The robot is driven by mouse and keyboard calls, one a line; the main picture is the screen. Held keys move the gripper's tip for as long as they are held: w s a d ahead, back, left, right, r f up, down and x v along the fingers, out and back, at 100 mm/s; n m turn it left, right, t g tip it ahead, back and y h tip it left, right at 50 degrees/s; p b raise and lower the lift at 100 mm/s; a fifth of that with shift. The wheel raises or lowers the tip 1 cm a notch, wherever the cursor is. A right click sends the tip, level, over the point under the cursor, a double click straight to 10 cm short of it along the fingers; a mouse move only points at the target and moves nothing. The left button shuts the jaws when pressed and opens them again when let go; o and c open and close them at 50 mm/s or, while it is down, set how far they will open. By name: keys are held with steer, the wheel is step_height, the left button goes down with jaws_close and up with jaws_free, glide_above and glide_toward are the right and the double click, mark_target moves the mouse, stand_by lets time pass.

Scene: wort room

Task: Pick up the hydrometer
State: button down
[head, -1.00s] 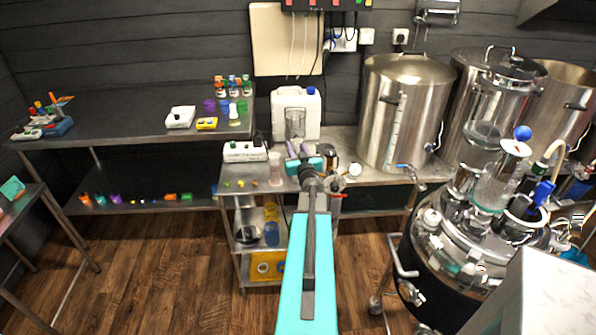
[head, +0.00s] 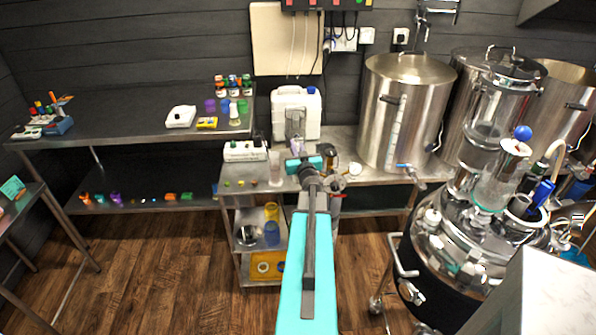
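I cannot make out a hydrometer for certain in the head view. My gripper (head: 299,147) is over the steel bench (head: 345,180), at the end of my turquoise arm, and points away from the camera. It is in front of a grey translucent vessel (head: 295,122) and a white canister (head: 297,97). Its fingers are small and partly hidden by the wrist, so their gap and anything between them cannot be told. A clear cylinder (head: 275,168) stands on the bench just left of my gripper.
A dark jar (head: 330,157) stands close right of my gripper. A big steel kettle (head: 402,115) stands further right. The wooden floor at left is clear.

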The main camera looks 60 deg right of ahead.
steer(key=shift+r, duration=0.1)
step_height(320, 180, up, 10)
steer(key=p, duration=0.1)
stand_by(0.7)
steer(key=shift+p, duration=0.55)
stand_by(0.5)
